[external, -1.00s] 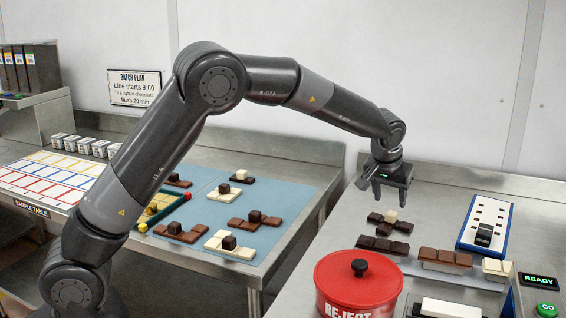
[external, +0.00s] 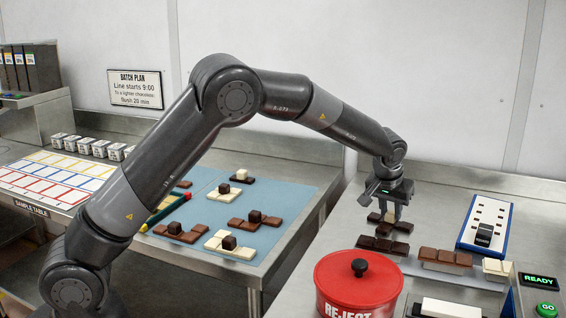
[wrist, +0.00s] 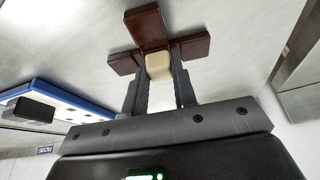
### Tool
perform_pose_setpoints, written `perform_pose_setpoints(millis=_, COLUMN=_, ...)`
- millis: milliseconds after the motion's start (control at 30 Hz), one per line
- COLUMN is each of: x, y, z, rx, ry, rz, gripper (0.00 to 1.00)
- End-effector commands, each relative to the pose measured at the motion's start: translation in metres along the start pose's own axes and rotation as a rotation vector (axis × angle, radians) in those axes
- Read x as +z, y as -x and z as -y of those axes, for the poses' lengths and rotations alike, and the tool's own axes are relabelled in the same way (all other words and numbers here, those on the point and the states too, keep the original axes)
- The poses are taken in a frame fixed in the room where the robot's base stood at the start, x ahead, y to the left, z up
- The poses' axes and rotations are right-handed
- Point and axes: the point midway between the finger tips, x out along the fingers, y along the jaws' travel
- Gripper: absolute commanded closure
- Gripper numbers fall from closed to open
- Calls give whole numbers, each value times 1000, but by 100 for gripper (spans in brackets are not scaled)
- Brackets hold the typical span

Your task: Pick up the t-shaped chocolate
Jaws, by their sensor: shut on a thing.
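A T-shaped chocolate (external: 401,227) with dark brown blocks and one cream block on top lies on the right steel counter. My gripper (external: 390,213) is down over it, fingers pointing down. In the wrist view the two fingers (wrist: 161,80) are shut on the cream block (wrist: 158,66), with the brown blocks (wrist: 147,28) of the T spread beyond the fingertips. The chocolate appears to be at counter level; I cannot tell whether it touches the counter.
A dark chocolate bar (external: 383,244) lies just in front. A red reject tub (external: 352,290) stands nearer. A blue-and-white holder (external: 486,222) and a brown chocolate bar (external: 446,257) are to the right. More chocolate shapes sit on a blue mat (external: 290,196) on the left table.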

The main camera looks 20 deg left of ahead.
Motion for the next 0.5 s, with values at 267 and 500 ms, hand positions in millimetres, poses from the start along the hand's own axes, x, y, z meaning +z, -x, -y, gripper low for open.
perform_pose_setpoints(millis=267, x=0, y=0, z=0, rx=0, ry=0, rz=0, gripper=100)
perform_pose_setpoints(millis=500, x=0, y=0, z=0, rx=0, ry=0, rz=0, gripper=100)
